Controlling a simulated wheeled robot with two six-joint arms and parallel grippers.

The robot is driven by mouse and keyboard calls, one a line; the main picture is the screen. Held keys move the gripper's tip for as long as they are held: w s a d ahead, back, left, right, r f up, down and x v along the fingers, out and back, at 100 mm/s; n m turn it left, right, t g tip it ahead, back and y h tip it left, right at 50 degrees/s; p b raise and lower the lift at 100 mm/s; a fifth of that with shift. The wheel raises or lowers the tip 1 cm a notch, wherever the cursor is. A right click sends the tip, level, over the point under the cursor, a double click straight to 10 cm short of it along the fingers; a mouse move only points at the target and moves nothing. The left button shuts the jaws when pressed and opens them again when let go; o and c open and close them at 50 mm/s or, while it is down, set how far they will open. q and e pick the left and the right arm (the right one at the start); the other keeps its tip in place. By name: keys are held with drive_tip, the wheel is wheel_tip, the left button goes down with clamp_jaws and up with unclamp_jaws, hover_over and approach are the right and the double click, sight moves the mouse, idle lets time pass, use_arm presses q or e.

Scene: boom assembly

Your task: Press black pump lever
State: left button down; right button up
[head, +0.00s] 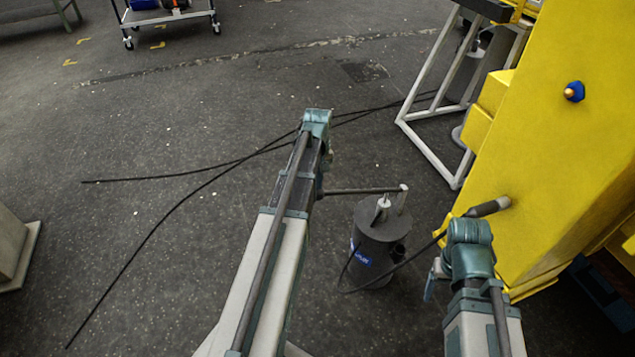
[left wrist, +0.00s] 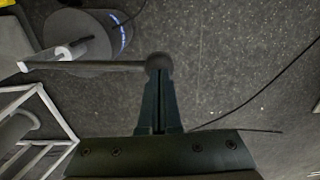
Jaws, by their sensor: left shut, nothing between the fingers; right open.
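In the left wrist view the pump (left wrist: 85,28) is at the upper left and the lever (left wrist: 100,66) ends in a round dark knob. My left gripper (left wrist: 159,78) is shut and empty, its fingertips at the knob; I cannot tell whether they touch. The arm mostly hides it in the head view. My right gripper (head: 433,279), partly hidden, is open beside the yellow boom.
A black hose (head: 410,258) runs from the pump to a connector (head: 488,207) at the yellow boom (head: 560,150). A white frame stand (head: 430,150) is behind. Loose cables (head: 180,195) lie on the floor. The floor at left is mostly clear.

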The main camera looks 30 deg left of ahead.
use_arm(q)
drive_tip(key=s+a+f+t+h+b, duration=0.1)
drive_tip(key=s+f+t+b, duration=0.1)
drive_tip(key=f+b, duration=0.9)
drive_tip(key=shift+s+a+h+b, duration=0.3)
drive_tip(key=shift+s+a+b, duration=0.1)
drive_tip(key=shift+s+b, duration=0.25)
drive_tip(key=shift+d, duration=0.1)
drive_tip(key=a+p+v, duration=0.1)
drive_tip(key=p+v, duration=1.3)
drive_tip(key=shift+a+r+p, duration=0.2)
drive_tip(key=shift+r+p, duration=0.05)
drive_tip(key=shift+p, duration=0.15)
